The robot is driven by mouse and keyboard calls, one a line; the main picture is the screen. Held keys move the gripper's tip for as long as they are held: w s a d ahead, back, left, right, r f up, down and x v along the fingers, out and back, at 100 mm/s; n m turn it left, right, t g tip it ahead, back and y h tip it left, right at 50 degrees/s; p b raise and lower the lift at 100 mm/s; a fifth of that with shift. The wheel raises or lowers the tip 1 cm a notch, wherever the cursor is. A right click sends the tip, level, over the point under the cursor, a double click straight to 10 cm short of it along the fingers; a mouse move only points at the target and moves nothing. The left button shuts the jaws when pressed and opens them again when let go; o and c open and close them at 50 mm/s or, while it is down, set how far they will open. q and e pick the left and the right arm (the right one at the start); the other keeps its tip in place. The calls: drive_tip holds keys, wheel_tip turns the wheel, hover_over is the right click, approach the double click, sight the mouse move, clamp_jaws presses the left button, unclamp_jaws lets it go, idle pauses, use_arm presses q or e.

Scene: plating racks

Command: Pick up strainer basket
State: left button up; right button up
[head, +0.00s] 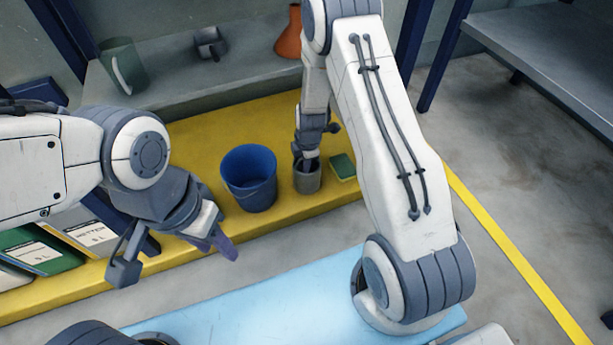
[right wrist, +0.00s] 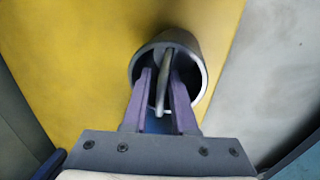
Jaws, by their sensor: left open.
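The strainer basket appears to be the small grey cylinder (head: 308,182) standing on the yellow shelf in the head view. In the right wrist view the grey basket (right wrist: 201,62) is round and open-topped, with a bar across its mouth. My right gripper (head: 306,162) points down at its mouth. In the right wrist view the purple fingers of this gripper (right wrist: 162,85) stand on either side of the bar, with a gap on the left; contact on the right is unclear. My left gripper (head: 175,259) is open and empty in front of the shelf.
A blue bucket (head: 249,180) stands left of the basket, and a green-yellow sponge (head: 342,167) lies to its right. An orange flask (head: 289,38), a grey cup (head: 209,43) and a greenish beaker (head: 121,66) stand behind. A light blue surface (head: 270,310) is in front.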

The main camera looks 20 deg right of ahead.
clamp_jaws()
idle(1.3)
